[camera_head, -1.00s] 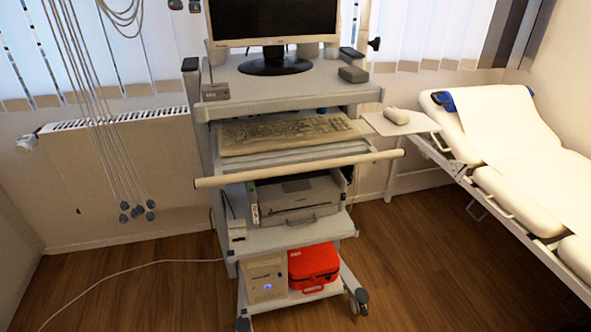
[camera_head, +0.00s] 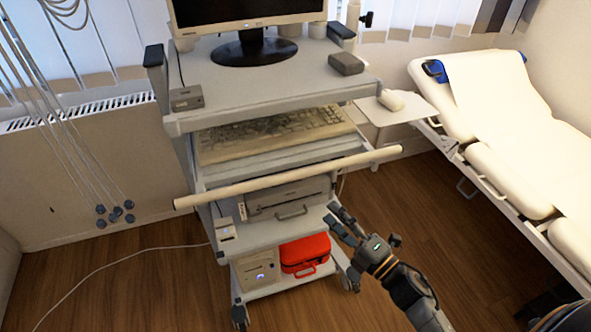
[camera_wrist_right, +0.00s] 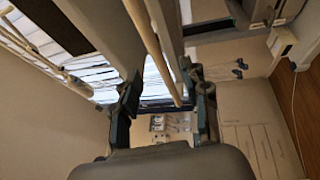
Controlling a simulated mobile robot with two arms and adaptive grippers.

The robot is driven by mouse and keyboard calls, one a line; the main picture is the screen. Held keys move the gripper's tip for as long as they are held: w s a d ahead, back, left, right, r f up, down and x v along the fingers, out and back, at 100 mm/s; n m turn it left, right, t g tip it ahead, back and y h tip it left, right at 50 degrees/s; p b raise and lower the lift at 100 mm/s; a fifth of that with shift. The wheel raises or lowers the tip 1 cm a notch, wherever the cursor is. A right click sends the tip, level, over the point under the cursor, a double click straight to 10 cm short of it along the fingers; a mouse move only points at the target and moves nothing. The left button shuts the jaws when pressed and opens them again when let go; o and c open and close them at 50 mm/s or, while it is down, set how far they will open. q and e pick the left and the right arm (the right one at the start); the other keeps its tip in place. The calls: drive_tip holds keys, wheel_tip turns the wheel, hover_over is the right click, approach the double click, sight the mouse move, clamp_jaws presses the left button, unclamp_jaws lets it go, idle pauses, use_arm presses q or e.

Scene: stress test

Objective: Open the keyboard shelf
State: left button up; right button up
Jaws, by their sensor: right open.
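The keyboard shelf (camera_head: 262,160) is a pale tray under the cart's top surface, with a beige keyboard (camera_head: 272,134) on it. A long cream handle bar (camera_head: 290,177) runs across its front. My right gripper (camera_head: 334,214) is open and empty, below the bar's right half in the head view, apart from it in the picture. In the right wrist view, the bar (camera_wrist_right: 158,45) appears between the open fingers (camera_wrist_right: 165,85); its depth from them is unclear. My left gripper is in neither view.
A monitor (camera_head: 250,12) stands on the cart's top. A printer (camera_head: 285,198) and a red case (camera_head: 304,254) are on lower shelves. A side shelf (camera_head: 392,111) with a white device and a padded bed (camera_head: 515,120) stand at right. A cable lies on the floor at left.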

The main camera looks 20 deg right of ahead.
sight(299, 178)
drive_tip(key=shift+n+y, duration=0.3)
drive_tip(key=p+x, duration=0.1)
drive_tip(key=x, duration=0.3)
drive_tip(key=r+p+x, duration=0.1)
drive_tip(key=x, duration=0.3)
drive_tip(key=p+x, duration=0.1)
drive_tip(key=x, duration=0.3)
drive_tip(key=shift+w+a+r, duration=0.1)
drive_tip(key=shift+w+r, duration=0.1)
drive_tip(key=shift+r, duration=0.15)
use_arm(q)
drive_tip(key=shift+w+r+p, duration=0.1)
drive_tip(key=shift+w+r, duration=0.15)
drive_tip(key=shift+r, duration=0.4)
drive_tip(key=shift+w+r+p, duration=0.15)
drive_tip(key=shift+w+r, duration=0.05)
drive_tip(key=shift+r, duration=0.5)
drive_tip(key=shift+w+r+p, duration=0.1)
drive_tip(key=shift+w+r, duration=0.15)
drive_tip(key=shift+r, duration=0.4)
use_arm(e)
drive_tip(key=shift+w+a, duration=0.35)
drive_tip(key=shift+w, duration=0.3)
drive_tip(key=shift+c, duration=0.2)
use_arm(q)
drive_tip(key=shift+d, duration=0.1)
use_arm(e)
clamp_jaws()
